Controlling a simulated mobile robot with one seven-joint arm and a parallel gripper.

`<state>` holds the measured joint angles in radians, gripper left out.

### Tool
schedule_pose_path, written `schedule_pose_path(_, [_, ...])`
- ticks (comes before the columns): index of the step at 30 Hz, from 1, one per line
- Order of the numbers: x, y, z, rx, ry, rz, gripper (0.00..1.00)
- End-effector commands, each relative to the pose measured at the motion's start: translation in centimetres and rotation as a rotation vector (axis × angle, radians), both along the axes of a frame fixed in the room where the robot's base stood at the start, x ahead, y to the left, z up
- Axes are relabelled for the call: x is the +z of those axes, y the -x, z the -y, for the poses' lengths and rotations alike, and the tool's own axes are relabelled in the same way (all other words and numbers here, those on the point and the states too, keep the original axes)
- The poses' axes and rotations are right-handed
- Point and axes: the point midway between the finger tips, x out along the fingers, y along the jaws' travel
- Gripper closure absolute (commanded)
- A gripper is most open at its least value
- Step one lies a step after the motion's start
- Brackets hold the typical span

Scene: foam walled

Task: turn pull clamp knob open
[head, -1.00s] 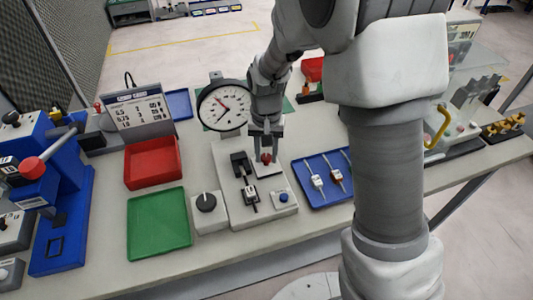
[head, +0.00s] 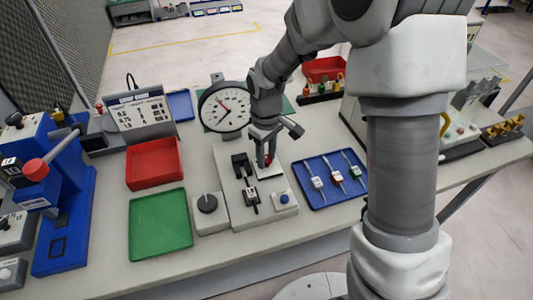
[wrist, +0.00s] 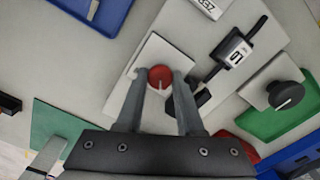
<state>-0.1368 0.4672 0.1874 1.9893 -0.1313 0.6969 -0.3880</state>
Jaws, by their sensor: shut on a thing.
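The red clamp knob (head: 267,161) sits on a pale square plate at the back right of the light-grey fixture (head: 239,213). My gripper (head: 265,158) points down at it, with its fingers around it. In the wrist view the round red knob (wrist: 160,77) shows between the two fingertips (wrist: 160,80), with a pale line at its near edge. My gripper is shut on the knob. The fingers partly hide the knob in the head view.
A black clamp (head: 240,164) and a labelled block (head: 250,194) stand left of the knob. A black dial (head: 207,203), a green tray (head: 160,222) and a red tray (head: 153,163) lie further left. A large gauge (head: 224,106) stands behind. A blue tray (head: 330,180) lies right.

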Motion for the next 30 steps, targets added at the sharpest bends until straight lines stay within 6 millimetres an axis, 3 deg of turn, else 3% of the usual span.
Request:
schedule_pose_path(11, [0.11,-0.06,-0.03,0.154,-0.001,0.003,1.0])
schedule_pose_path(27, [0.09,-0.06,-0.05,0.177,-0.001,0.003,1.0])
schedule_pose_path(28, [0.09,-0.06,-0.05,0.177,-0.001,0.003,0.6])
schedule_pose_path(30, [0.08,-0.05,-0.05,0.176,0.0,0.003,0.47])
